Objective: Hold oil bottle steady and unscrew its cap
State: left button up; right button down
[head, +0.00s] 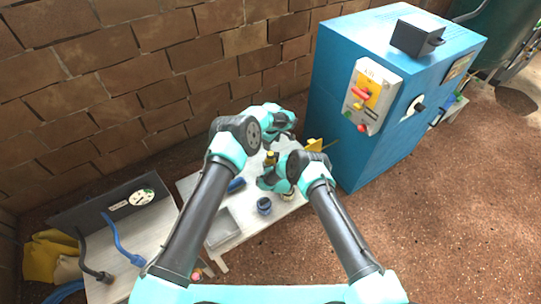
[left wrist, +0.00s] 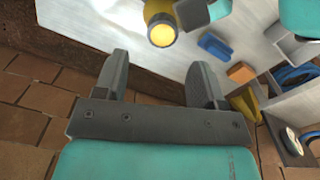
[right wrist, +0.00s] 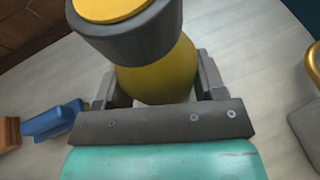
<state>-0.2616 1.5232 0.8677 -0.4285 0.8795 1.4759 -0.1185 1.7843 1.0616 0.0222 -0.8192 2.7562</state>
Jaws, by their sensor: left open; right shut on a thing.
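The oil bottle (right wrist: 158,72) is yellow with a dark grey cap (right wrist: 130,38) that has a yellow top. My right gripper (right wrist: 157,84) is shut on the bottle's body, below the cap. In the left wrist view the bottle (left wrist: 160,32) is at the top, its yellow cap top towards the camera. My left gripper (left wrist: 160,78) is open and empty, apart from the bottle. In the head view the bottle (head: 270,158) is small and partly hidden between my two grippers. The cap sits on the bottle; whether it is loosened cannot be told.
A blue cabinet (head: 345,120) stands to the right. A brick wall (head: 130,80) is behind.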

pick_arm(q)
jog(key=shift+d+r+m, duration=0.15)
jog(key=shift+d+m, duration=0.25)
jog(key=w+d+r+m+t+h, duration=0.1)
jog(key=w+d+m+t+h, duration=0.4)
jog(key=d+t+h, duration=0.15)
jog(key=w+a+r+t+y, duration=0.1)
jog(key=w+a+t+y, duration=0.2)
jog(key=w+t, duration=0.1)
jog(key=s+a+f+n+g+y, duration=0.1)
jog(key=s+a+f+g+y, duration=0.15)
jog(key=a+y, duration=0.4)
jog(key=s+m+g, duration=0.1)
jog(key=s+g, duration=0.1)
jog(key=s+m+g+h, duration=0.1)
jog(key=g, duration=0.1)
jog(key=s+d+m+g+h, duration=0.1)
jog(key=s+g, duration=0.1)
jog(key=g, duration=0.1)
jog(key=shift+s+f, duration=0.2)
jog(key=shift+s, duration=0.1)
jog(key=shift+s+d+r+m+g+h, duration=0.25)
jog(key=shift+s+d+m+g+h, duration=0.15)
jog(key=shift+s+g, duration=0.1)
